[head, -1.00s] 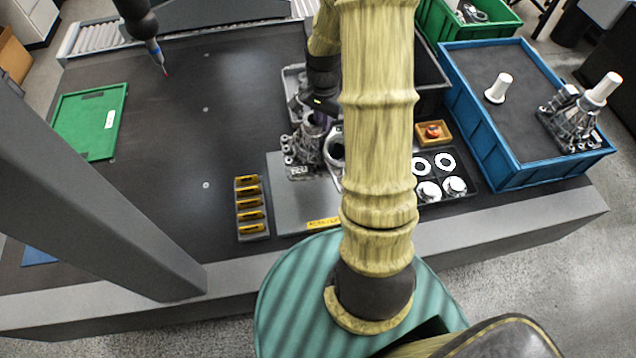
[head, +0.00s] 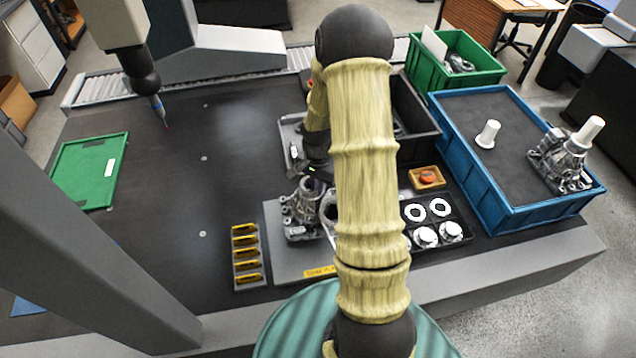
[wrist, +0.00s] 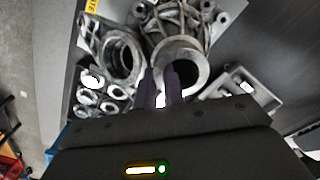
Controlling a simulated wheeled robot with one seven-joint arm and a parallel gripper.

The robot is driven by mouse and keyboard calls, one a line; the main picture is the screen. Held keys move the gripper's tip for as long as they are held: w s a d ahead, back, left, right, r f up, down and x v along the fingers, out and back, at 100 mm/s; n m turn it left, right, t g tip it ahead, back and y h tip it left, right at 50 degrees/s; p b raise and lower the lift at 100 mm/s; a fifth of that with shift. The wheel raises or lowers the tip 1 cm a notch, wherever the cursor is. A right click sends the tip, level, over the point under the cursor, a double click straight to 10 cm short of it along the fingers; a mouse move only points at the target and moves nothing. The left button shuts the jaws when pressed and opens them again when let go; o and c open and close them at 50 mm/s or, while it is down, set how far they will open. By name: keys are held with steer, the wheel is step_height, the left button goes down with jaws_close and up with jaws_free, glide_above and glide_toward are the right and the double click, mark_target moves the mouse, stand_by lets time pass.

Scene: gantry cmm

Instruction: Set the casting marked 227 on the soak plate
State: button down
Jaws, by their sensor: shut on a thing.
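The grey soak plate (head: 283,262), with a yellow label on its front edge, lies on the dark table. A grey metal casting (head: 302,208) is upright over the plate's back part; whether its base touches is hard to tell. In the wrist view, my gripper (wrist: 160,88) is shut on the rim of this casting (wrist: 187,50). My arm partly hides my gripper (head: 316,172) in the head view. A second casting with a round ring (head: 329,206) is close on the right, also in the wrist view (wrist: 120,58). I cannot read the number 227 clearly.
A rack of yellow-marked pieces (head: 247,258) stands left of the plate. Right are a black tray of white-ringed parts (head: 452,212), an orange box (head: 426,178) and a blue crate (head: 500,215) holding another casting (head: 563,160). A probe (head: 158,105) hangs over clear table left.

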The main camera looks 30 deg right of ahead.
steer(key=shift+w+f+p, duration=0.2)
steer(key=shift+f+p, duration=0.15)
steer(key=shift+f, duration=1.75)
steer(key=c, duration=1.5)
jaws_free()
steer(key=shift+s, duration=0.2)
step_height(320, 180, up, 12)
steer(key=shift+r+b, duration=0.1)
steer(key=shift+b, duration=1)
